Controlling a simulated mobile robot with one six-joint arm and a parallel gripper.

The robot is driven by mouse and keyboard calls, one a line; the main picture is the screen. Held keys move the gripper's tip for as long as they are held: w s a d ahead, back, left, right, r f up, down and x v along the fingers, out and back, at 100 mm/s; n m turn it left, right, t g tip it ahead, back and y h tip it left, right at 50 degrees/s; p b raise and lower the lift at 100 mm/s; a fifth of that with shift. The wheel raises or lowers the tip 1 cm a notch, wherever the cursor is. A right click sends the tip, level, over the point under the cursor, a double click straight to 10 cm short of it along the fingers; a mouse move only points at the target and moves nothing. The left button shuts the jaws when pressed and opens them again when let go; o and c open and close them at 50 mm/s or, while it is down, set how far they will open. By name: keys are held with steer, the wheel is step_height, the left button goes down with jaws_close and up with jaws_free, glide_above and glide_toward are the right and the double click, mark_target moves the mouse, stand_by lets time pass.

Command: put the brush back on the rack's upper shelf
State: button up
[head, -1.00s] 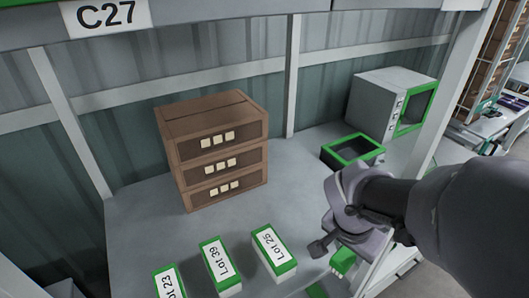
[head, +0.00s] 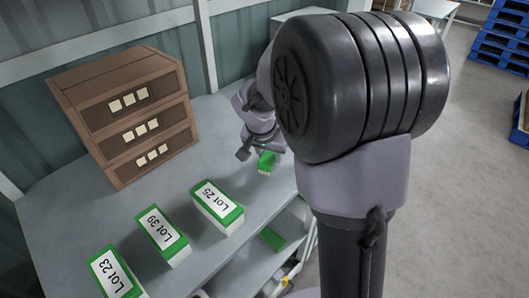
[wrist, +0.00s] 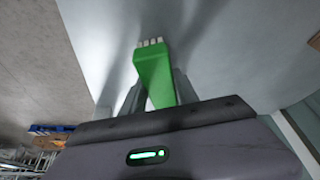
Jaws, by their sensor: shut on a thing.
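My gripper (head: 256,152) is shut on the green brush (head: 266,162). In the wrist view the brush (wrist: 153,75) is a green block between my two fingers, its pale bristle tufts pointing away from my gripper (wrist: 155,98). A grey surface lies beyond the bristles; I cannot tell whether they touch it. In the head view the brush shows near the right edge of the rack's grey upper shelf (head: 180,175), to the right of the brown drawer unit. My arm covers part of the shelf there.
The brown drawer unit (head: 125,115) stands at the back left. Boxes marked Lot 25 (head: 217,207), Lot 39 (head: 163,235) and Lot 23 (head: 115,272) line the front. A green item (head: 272,238) lies on the lower shelf (head: 235,275). Shelf between drawers and Lot 25 is clear.

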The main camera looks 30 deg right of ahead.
steer(key=shift+f, duration=0.1)
jaws_close()
steer(key=shift+f, duration=0.2)
steer(key=o, duration=1.2)
jaws_free()
steer(key=shift+r, duration=0.15)
steer(key=p+v, duration=0.4)
steer(key=v, duration=0.7)
steer(key=shift+a+r, duration=0.1)
steer(key=shift+r, duration=0.05)
steer(key=s+a+r+n+t+y, duration=0.1)
steer(key=s+a+r+n+y, duration=0.1)
steer(key=s+a, duration=0.5)
steer(key=s+a+r+n+t+y, duration=0.1)
steer(key=s+a+r+n+y, duration=0.2)
steer(key=s+a, duration=0.4)
steer(key=s, duration=0.6)
steer(key=shift+a+r+t, duration=0.35)
steer(key=shift+a+t, duration=0.05)
